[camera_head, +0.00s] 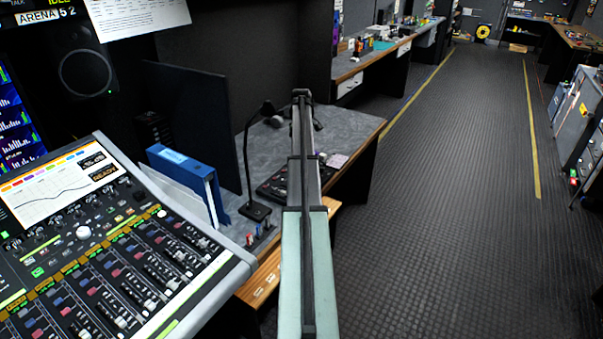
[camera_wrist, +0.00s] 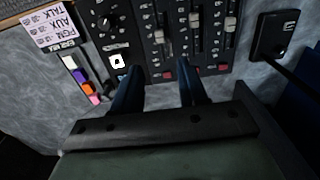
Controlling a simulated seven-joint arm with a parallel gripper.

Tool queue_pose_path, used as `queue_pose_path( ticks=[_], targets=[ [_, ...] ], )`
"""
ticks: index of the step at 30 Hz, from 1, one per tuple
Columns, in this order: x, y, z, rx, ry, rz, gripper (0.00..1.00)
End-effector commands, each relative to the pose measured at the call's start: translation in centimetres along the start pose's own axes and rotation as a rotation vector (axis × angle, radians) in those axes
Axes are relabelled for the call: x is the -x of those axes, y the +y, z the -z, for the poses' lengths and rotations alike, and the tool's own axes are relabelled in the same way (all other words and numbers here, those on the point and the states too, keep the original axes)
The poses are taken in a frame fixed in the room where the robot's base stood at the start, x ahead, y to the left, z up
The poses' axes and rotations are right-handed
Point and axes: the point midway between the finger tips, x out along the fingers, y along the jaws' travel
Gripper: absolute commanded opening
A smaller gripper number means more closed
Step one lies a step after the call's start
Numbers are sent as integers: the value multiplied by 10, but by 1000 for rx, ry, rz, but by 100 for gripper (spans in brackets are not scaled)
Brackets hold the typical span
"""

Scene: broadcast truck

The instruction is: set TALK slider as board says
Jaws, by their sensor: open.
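In the wrist view, a dark panel has slider tracks side by side: a left slider (camera_wrist: 158,37), a middle slider (camera_wrist: 194,19) and a right slider (camera_wrist: 229,25). Their caps stand at different heights, the left one lowest in the picture. I cannot read which is TALK. In the head view, my arm partly hides the panel (camera_head: 273,187). A white sheet (camera_head: 135,12) hangs at top left, its text unreadable.
In the wrist view, coloured markers (camera_wrist: 84,82) lie left of the panel and a dark base (camera_wrist: 275,35) stands right. In the head view, a gooseneck microphone (camera_head: 247,160), a blue binder (camera_head: 185,172) and a mixing console (camera_head: 100,250) stand left of my arm.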

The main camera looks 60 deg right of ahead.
Motion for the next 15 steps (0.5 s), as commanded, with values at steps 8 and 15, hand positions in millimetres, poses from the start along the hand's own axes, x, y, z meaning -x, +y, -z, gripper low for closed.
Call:
queue_pose_path(
  ticks=[8, 15],
  targets=[
    [-48, 0, -1, -1, 1, 0, 43],
    [-88, 0, 0, -2, 1, 0, 43]
  ],
)
